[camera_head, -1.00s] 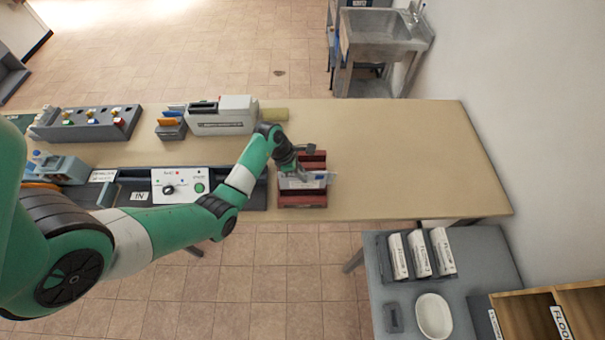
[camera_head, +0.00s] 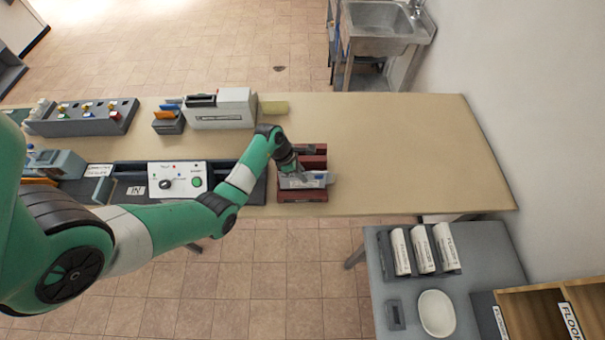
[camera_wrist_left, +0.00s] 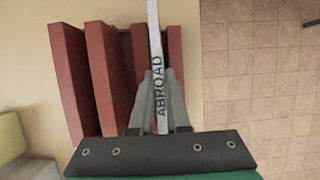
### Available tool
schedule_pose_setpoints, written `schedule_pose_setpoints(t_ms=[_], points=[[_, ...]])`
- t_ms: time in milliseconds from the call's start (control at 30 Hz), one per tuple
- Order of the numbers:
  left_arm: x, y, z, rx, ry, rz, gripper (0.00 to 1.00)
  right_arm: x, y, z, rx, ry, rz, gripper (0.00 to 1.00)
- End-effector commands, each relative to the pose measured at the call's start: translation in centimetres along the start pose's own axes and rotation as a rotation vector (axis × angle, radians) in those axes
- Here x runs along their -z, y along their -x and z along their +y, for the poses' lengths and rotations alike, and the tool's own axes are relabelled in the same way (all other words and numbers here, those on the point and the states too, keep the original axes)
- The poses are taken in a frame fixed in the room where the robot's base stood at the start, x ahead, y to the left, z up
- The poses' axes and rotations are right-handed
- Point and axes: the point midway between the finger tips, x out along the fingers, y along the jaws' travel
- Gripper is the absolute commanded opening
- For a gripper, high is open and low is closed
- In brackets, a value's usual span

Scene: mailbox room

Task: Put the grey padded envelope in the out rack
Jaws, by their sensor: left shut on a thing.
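A pale grey-white envelope (camera_head: 302,182) is at the dark red slatted rack (camera_head: 303,196) on the table's front edge in the head view. My left gripper (camera_head: 299,172) is shut on it from above. In the left wrist view the envelope (camera_wrist_left: 155,35) shows edge-on between the fingers (camera_wrist_left: 159,105), with the word ABROAD along its edge. It lines up with a gap between the two rightmost red slats of the rack (camera_wrist_left: 70,80). I cannot tell how deep it sits or whether it touches the rack's bottom. My right gripper is not in view.
A control panel (camera_head: 178,182) with a green button stands left of the rack. A white and grey machine (camera_head: 222,110) and a small sorter (camera_head: 168,121) are behind. The table's right half (camera_head: 410,150) is clear. A grey side table (camera_head: 385,285) with white boxes stands in front right.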

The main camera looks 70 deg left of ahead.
Motion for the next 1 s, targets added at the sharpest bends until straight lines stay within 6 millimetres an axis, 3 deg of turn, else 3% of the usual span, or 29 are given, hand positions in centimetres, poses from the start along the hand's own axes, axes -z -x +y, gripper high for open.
schedule_pose_setpoints(t_ms=[500, 733, 767, 800, 933, 1000], points=[[1.8, -4.1, 0.0, -0.001, 0.001, 0.004, 0.0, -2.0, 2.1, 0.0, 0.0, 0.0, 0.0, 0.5], [2.1, -4.5, -0.2, 0.001, 0.003, 0.007, 0.0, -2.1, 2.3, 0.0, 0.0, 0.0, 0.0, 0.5], [2.1, -4.5, -0.2, 0.001, 0.003, 0.007, 0.19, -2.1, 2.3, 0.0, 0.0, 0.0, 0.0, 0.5], [2.1, -4.5, -0.2, 0.001, 0.003, 0.007, 0.26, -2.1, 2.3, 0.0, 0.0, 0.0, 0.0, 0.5], [2.2, -4.5, -0.2, 0.001, 0.004, 0.008, 0.49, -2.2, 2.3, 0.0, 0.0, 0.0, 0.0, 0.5], [2.1, -4.3, -0.2, 0.001, 0.004, 0.008, 0.49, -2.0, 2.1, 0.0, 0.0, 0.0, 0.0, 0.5]])
